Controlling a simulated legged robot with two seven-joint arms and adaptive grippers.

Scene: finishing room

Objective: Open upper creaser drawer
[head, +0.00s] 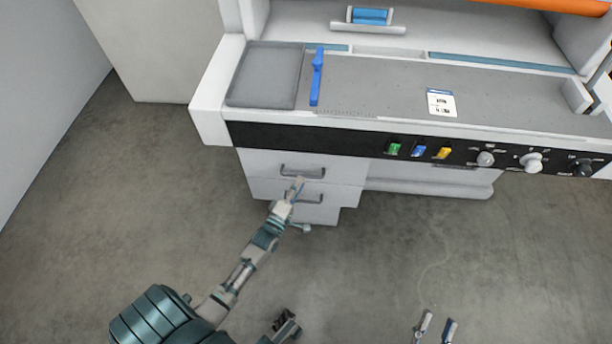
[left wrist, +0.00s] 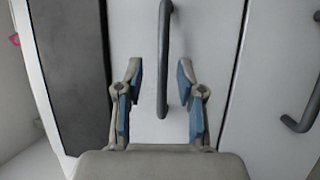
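The creaser's upper drawer (head: 262,165) sits under the black control strip, and its front looks closed. Its grey bar handle (head: 290,166) also shows upright in the left wrist view (left wrist: 163,45). My left gripper (head: 297,183) is at this handle. In the left wrist view its fingers (left wrist: 162,85) are open, one on each side of the bar, with visible gaps between. The lower drawer handle (head: 314,199) is just below, partly behind my gripper, and shows at the right in the left wrist view (left wrist: 304,115). My right gripper (head: 437,327) is open and empty at the bottom edge.
The black strip (head: 310,138) above the drawers carries coloured switches (head: 419,150) and knobs (head: 531,161). The creaser's worktop (head: 385,95) has a blue lever (head: 316,78). The grey floor (head: 420,240) in front of the drawers is clear.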

